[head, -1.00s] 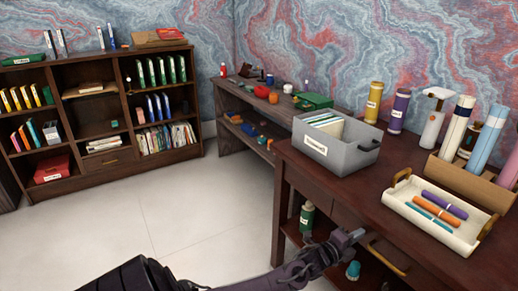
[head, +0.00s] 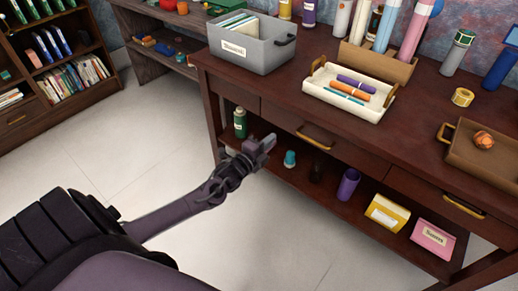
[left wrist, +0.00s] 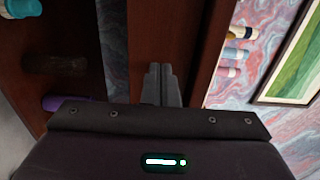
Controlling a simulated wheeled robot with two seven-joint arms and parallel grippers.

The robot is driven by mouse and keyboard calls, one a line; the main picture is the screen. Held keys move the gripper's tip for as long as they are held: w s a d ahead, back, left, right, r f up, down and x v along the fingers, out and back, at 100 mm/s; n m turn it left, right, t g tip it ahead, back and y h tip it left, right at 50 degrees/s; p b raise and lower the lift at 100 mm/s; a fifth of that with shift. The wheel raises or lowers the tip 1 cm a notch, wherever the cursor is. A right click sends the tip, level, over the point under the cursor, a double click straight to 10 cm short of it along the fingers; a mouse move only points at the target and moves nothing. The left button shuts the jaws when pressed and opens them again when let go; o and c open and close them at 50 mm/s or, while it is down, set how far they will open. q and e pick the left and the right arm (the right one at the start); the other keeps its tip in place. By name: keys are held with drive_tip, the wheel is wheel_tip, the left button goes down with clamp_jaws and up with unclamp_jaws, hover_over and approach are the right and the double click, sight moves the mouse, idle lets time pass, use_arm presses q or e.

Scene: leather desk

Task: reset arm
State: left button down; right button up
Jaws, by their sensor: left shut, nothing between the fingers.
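My left gripper (head: 265,145) is shut and empty in the head view. It is in front of the dark wooden desk (head: 225,83), near the drawer front and above the lower shelf. The left wrist view also shows the closed fingers (left wrist: 158,84) pointing toward dark wood. My left arm reaches in from the lower left. My right gripper is not in view.
The desk bears a grey bin (head: 250,50), a white tray (head: 318,92) with pens, and a brown tray (head: 460,157). The lower shelf holds a green bottle (head: 240,123), a purple cup (head: 348,184), a yellow box (head: 386,214) and a pink box (head: 432,238). The floor (head: 140,140) at left is clear.

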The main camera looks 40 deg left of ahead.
use_arm(q)
drive_tip(key=s, duration=0.5)
drive_tip(key=shift+a+r, duration=0.15)
drive_tip(key=shift+a, duration=0.05)
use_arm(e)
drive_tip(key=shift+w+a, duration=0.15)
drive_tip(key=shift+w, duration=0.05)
